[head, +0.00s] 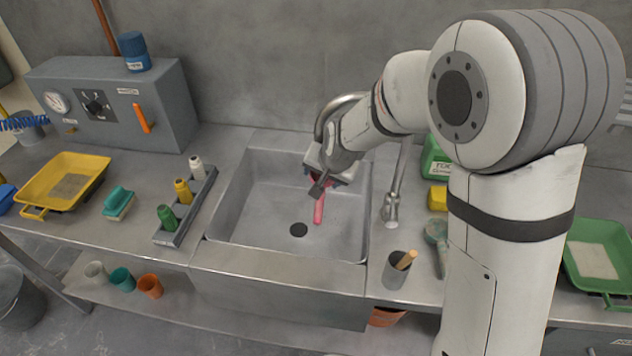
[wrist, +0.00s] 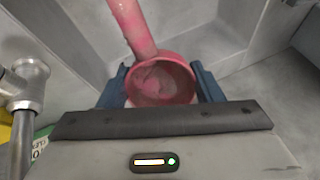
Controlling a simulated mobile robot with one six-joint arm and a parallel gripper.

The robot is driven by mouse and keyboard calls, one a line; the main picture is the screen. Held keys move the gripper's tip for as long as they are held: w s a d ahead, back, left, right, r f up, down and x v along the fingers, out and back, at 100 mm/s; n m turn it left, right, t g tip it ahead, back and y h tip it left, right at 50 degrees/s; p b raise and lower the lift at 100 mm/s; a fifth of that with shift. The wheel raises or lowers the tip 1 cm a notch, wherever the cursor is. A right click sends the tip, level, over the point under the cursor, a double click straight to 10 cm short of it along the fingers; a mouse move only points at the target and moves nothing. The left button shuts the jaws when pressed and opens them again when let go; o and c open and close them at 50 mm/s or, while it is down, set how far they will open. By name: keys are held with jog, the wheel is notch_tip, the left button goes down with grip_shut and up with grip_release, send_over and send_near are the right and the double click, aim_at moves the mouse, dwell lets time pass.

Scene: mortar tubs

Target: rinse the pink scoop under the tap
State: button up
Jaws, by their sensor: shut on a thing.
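The pink scoop (head: 319,208) is in my gripper (head: 320,184), over the right part of the sink (head: 255,200). In the wrist view the scoop's round cup (wrist: 162,80) sits between the two blue fingers of my gripper (wrist: 160,92), which are shut on it. Its handle points away from the gripper, and in the head view it hangs down toward the sink floor. The cup's inside looks pink with paler, greyish patches. The tap (head: 391,205) stands at the sink's right rim; its spout arches behind my gripper, and its outlet is hidden. I see no water running.
A rack (head: 187,210) of several small bottles stands left of the sink. Beyond it are a teal brush (head: 118,203) and a yellow tray (head: 42,205). A grey cup (head: 396,272) stands right of the sink's front corner. The sink's left half is clear.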

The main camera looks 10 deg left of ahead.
jog(key=shift+s+a, duration=0.1)
jog(key=shift+s+a+p, duration=0.3)
jog(key=shift+a+p, duration=0.1)
jog(key=shift+p, duration=0.15)
jog(key=s+d+b, duration=0.3)
jog(key=s+d, duration=0.1)
jog(key=s, duration=0.2)
jog(key=shift+s+d, duration=0.25)
jog(key=shift+d, duration=0.1)
dwell(0.4)
jog(key=shift+r, duration=0.1)
dwell(1.1)
jog(key=s+d+r+p, duration=0.2)
jog(key=s+d+r, duration=0.1)
jog(key=s+r, duration=0.1)
dwell(0.4)
